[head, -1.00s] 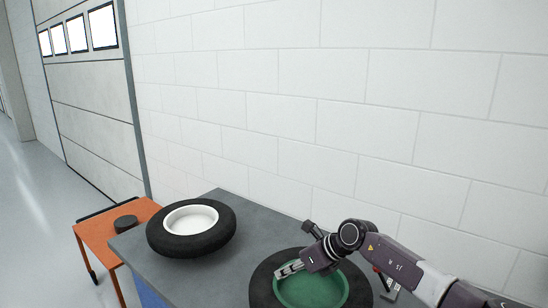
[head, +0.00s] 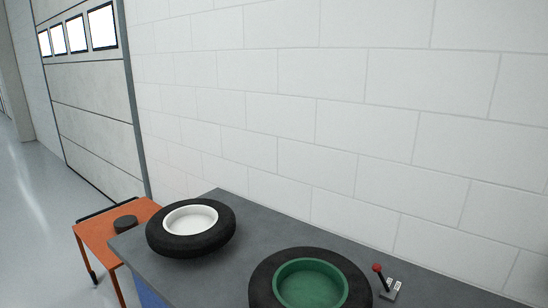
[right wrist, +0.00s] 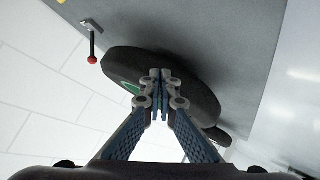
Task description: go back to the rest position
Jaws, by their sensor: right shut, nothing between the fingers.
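My right gripper (right wrist: 161,76) shows in the right wrist view with its fingers together and nothing between them. Beyond its tips is a black tyre with a green centre (right wrist: 185,85), partly hidden by the fingers. I cannot tell the gap between the tips and the tyre. The right arm is out of the head view. My left gripper is in neither view.
A grey bench (head: 240,255) stands along the white wall. On it are the tyre with the green centre (head: 362,292), a tyre with a white centre (head: 165,243) and a red-knobbed lever (head: 378,269). An orange cart (head: 92,238) holding a dark round object (head: 125,224) stands left.

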